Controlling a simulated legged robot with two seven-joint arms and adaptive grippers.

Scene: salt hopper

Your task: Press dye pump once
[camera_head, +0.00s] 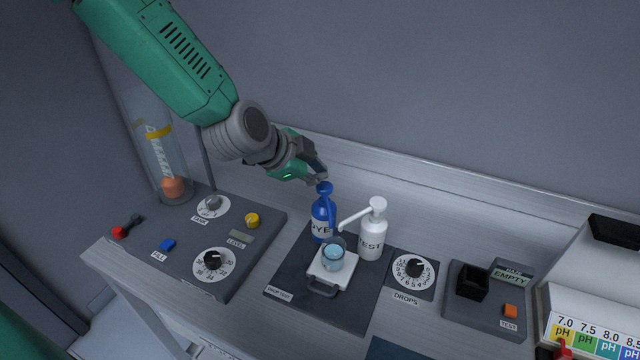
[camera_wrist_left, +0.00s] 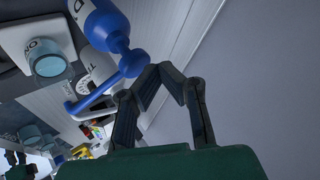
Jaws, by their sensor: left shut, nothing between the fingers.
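The dye pump is a blue bottle (camera_head: 322,222) with a blue pump head (camera_head: 324,188), standing upright at the back of the dark mat. In the left wrist view its bottle (camera_wrist_left: 92,14) and head (camera_wrist_left: 133,62) show close beside my fingers. My left gripper (camera_head: 320,178) is shut and empty, with its fingertips just above the blue pump head. I cannot tell whether they touch it. In the left wrist view the closed fingertips (camera_wrist_left: 165,68) are just right of the head.
A white TEST pump bottle (camera_head: 373,238) stands right of the dye pump. A glass of light blue liquid (camera_head: 333,256) sits on a small white tray (camera_head: 318,273) in front. Control panels with knobs (camera_head: 214,262) flank the mat. The wall rises behind.

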